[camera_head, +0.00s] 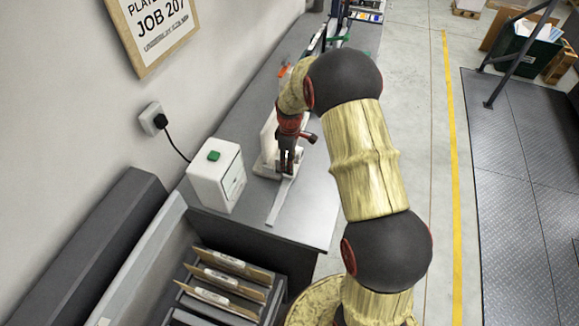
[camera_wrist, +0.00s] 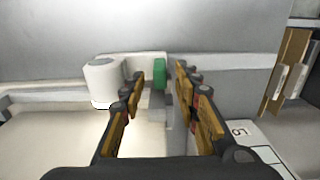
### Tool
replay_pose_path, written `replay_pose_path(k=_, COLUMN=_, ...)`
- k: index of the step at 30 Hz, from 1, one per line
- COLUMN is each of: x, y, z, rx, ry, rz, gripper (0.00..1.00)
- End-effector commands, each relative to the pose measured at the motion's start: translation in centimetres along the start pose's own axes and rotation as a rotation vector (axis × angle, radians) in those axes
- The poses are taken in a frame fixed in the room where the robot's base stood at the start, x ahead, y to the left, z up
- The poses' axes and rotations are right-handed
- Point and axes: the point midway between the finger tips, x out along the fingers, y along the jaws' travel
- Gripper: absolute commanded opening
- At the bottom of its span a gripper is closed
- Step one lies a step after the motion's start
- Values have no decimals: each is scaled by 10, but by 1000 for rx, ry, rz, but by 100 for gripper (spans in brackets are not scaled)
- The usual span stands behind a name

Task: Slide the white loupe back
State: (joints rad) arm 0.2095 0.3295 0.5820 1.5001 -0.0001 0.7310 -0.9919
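A white cylinder, which looks like the white loupe (camera_wrist: 103,82), sits left of my fingers in the wrist view. A green knob (camera_wrist: 159,73) shows beside it, on a pale block that joins the same assembly. My gripper (camera_wrist: 160,80) is open, its fingers on either side of the knob in the picture; I cannot tell whether they touch it. In the head view my gripper (camera_head: 287,168) points down over a white base (camera_head: 266,168) on the grey bench. My gripper and wrist hide most of the loupe there.
A white box (camera_head: 210,182) with a green top button stands left of my gripper on the bench (camera_head: 305,215). A flat pale scale (camera_head: 279,203) reaches toward the near edge. A rack of folders (camera_head: 228,278) stands nearer. The wall is at left; open floor lies right.

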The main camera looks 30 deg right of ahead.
Motion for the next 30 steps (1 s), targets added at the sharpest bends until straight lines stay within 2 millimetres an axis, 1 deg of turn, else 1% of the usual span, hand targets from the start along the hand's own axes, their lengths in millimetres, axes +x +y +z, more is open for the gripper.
replay_pose_path(k=1, x=7, y=0, z=0, rx=0, ry=-1, rz=-1, gripper=32)
replay_pose_path(k=3, x=15, y=0, z=0, rx=0, ry=-1, rz=-1, gripper=32)
replay_pose_path(k=6, x=21, y=0, z=0, rx=0, ry=0, rz=0, gripper=32)
replay_pose_path(k=16, x=24, y=0, z=0, rx=1, ry=1, rz=2, gripper=32)
replay_pose_path(k=30, x=24, y=0, z=0, rx=1, ry=1, rz=1, gripper=5)
